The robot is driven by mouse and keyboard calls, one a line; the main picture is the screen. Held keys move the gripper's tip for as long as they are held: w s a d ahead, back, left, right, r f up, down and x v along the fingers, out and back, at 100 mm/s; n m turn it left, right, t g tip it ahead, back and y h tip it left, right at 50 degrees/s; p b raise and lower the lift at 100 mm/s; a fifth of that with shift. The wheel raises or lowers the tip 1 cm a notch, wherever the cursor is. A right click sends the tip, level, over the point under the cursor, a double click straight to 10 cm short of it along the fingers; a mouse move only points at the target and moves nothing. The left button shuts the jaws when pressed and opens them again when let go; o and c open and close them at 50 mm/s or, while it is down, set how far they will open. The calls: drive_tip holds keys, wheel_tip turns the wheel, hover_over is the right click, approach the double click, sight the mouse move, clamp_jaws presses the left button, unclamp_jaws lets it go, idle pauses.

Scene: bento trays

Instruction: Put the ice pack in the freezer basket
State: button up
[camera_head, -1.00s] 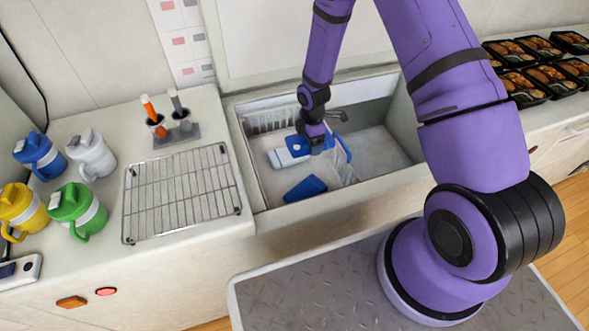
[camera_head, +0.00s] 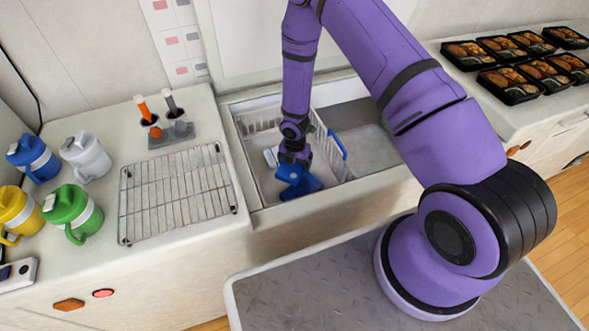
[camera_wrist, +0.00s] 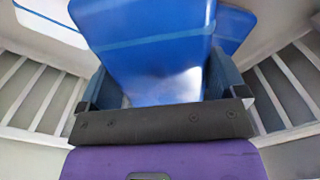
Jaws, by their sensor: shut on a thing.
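My gripper (camera_head: 296,168) points down into the left part of the open freezer well, near its front wall. It is shut on a blue ice pack (camera_wrist: 155,50) with a pale stripe, which fills the space between the fingers in the wrist view. A second blue shape (camera_wrist: 234,28) shows behind it at the right; whether it is a separate pack I cannot tell. The white wire freezer basket (camera_head: 262,121), with a blue handle (camera_head: 337,147), stands in the well. Its bars show on both sides in the wrist view.
A white item (camera_head: 269,157) lies left of my gripper. The well's right part (camera_head: 365,140) looks empty. A wire rack (camera_head: 178,192) and several coloured jugs (camera_head: 70,208) stand on the left counter. Several bento trays (camera_head: 510,84) sit on the right counter.

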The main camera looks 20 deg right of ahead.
sight(295, 169)
drive_tip(key=shift+f, duration=1.8)
drive_tip(key=o, duration=0.8)
drive_tip(key=shift+f, duration=0.1)
